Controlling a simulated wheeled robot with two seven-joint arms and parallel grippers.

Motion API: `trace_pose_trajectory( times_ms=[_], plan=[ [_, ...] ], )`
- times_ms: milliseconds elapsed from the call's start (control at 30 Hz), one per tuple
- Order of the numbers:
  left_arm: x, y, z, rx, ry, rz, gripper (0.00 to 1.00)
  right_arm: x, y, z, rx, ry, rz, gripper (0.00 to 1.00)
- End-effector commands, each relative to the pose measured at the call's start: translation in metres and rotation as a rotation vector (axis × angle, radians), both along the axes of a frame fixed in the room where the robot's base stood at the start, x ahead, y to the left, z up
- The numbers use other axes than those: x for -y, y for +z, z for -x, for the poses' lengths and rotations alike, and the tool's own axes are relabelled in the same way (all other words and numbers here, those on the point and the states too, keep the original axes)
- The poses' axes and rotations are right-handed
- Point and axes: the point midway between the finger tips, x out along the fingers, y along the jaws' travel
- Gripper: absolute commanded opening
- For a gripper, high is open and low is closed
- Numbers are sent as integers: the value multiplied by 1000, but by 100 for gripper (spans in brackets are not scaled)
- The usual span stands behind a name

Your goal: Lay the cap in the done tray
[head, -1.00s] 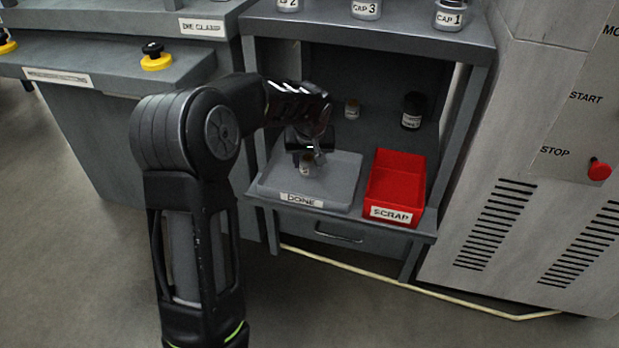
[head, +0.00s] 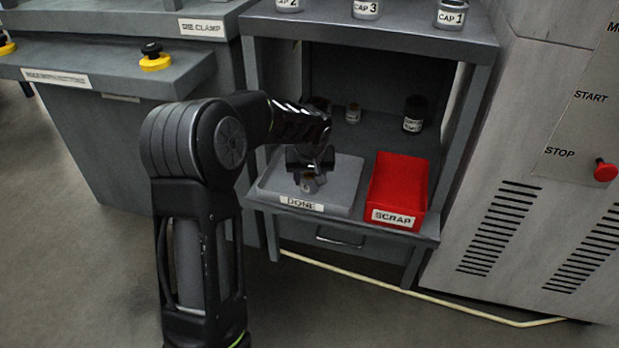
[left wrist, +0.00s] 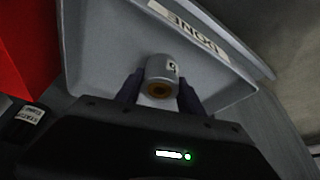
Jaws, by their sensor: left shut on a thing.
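The cap (left wrist: 161,72) is a small grey-white cylinder with a dark label mark and a brownish round end facing the left wrist camera. My left gripper (left wrist: 158,88) is shut on it, one finger on each side. In the head view the left gripper (head: 310,170) hangs over the grey done tray (head: 343,190), with the cap (head: 308,184) below it. The tray's floor also shows behind the cap in the left wrist view (left wrist: 100,40). I cannot tell whether the cap touches the tray. My right gripper is not in view.
The red scrap bin (head: 398,183) stands right of the tray.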

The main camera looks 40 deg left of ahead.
Motion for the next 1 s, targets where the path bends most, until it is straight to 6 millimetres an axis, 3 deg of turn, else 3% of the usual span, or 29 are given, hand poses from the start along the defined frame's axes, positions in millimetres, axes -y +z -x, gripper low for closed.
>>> trace_pose_trajectory(
  times_ms=[67, 100, 300, 733, 1000],
  plan=[
    [0, -4, 0, 1, 0, 0, 0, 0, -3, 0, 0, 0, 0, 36],
    [0, -2, 0, 0, 0, 0, 48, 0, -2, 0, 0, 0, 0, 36],
    [0, -2, 0, 0, 0, 0, 65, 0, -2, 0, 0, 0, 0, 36],
    [1, 7, 1, 1, 0, -1, 67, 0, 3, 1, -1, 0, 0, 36],
    [12, 50, 14, 2, -2, 0, 67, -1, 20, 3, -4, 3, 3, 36]
  ],
)
